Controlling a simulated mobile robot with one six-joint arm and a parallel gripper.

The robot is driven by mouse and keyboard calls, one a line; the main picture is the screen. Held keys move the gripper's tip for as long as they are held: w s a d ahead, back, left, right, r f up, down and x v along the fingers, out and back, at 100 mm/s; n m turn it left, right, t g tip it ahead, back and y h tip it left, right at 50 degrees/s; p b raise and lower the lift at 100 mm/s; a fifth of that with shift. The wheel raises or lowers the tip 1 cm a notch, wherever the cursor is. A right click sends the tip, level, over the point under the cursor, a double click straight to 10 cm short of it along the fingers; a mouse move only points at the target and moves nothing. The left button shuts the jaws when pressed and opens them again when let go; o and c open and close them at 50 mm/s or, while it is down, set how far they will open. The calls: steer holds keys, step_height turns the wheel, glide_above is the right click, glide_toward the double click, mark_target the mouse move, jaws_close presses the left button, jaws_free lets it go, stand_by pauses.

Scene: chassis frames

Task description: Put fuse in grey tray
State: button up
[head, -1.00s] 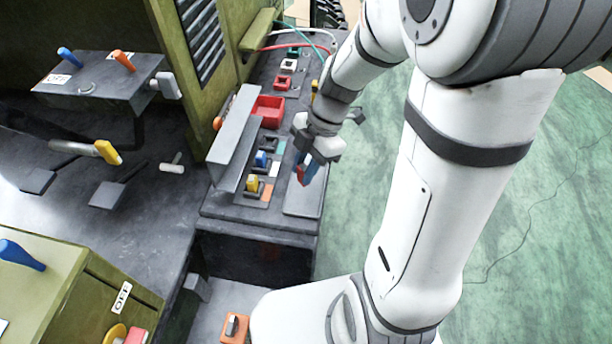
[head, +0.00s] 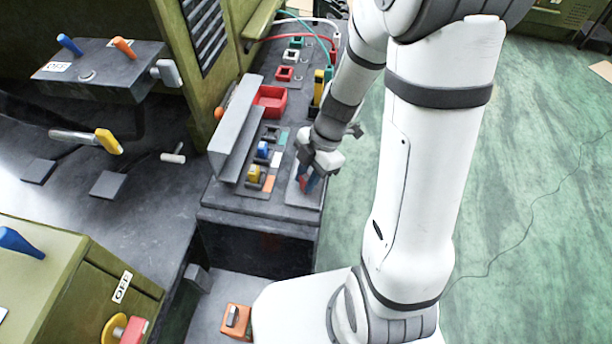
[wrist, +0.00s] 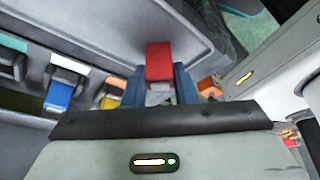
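The red fuse (wrist: 160,64) is between the two blue fingertips of my gripper (wrist: 160,90) in the wrist view, which appears shut on it. In the head view, my gripper (head: 312,176) points down at the grey tray (head: 304,201), at the right front of the bench. The red fuse shows there as a small patch (head: 303,183) low over the tray. The grey tray (wrist: 105,28) also shows behind the fuse in the wrist view. Whether the fuse touches the tray floor is unclear.
Left of the tray are holders with a yellow block (head: 254,174) and a blue block (head: 263,149), beside coloured tags. A grey upright panel (head: 236,130) stands left of them. A red bin (head: 270,101) and cabled sockets lie behind.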

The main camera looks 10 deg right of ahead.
steer(key=o, duration=0.4)
steer(key=shift+o, duration=0.2)
steer(key=shift+r+p, duration=0.2)
steer(key=shift+p, duration=0.1)
steer(key=v, duration=1.2)
steer(key=s+r+m+t+h, duration=0.2)
steer(key=s+r+m, duration=0.1)
steer(key=m, duration=0.8)
steer(key=s+d+r+m+t+h, duration=0.1)
steer(key=s+r+m+t+h, duration=0.1)
steer(key=s+m, duration=0.4)
steer(key=m, duration=0.5)
steer(key=shift+d+r+m, duration=0.2)
steer(key=shift+r+m, duration=0.1)
steer(key=shift+r, duration=0.05)
